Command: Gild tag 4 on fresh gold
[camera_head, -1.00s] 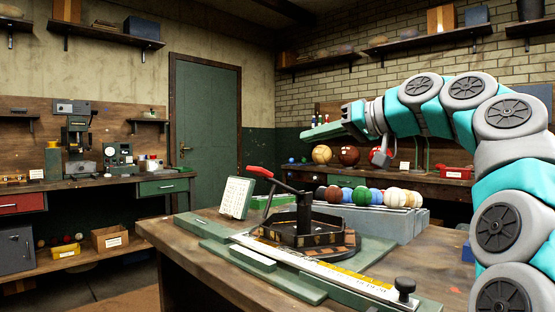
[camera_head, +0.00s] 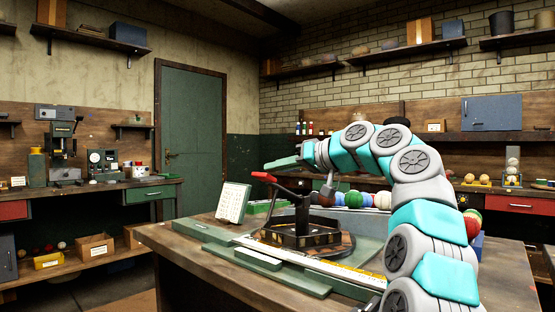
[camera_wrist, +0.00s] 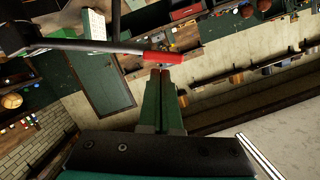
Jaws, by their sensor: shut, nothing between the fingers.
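A black stamping press (camera_head: 301,215) stands on the green bed of the workbench. Tan and orange pieces line its round base; I cannot read any numbers on them. Its long lever ends in a red handle (camera_head: 264,176), which points left and also shows in the wrist view (camera_wrist: 163,58). My gripper (camera_head: 268,165) is shut and empty, with green fingers, close above the red handle. In the wrist view the fingertips (camera_wrist: 160,74) lie just short of the handle; contact cannot be told. A long white strip with yellow parts (camera_head: 335,276) runs along the bed's front.
A white chart (camera_head: 233,203) leans behind the bed on the left. Several coloured balls (camera_head: 354,200) sit in a row behind the press, partly hidden by my arm. The bench's left front corner is clear.

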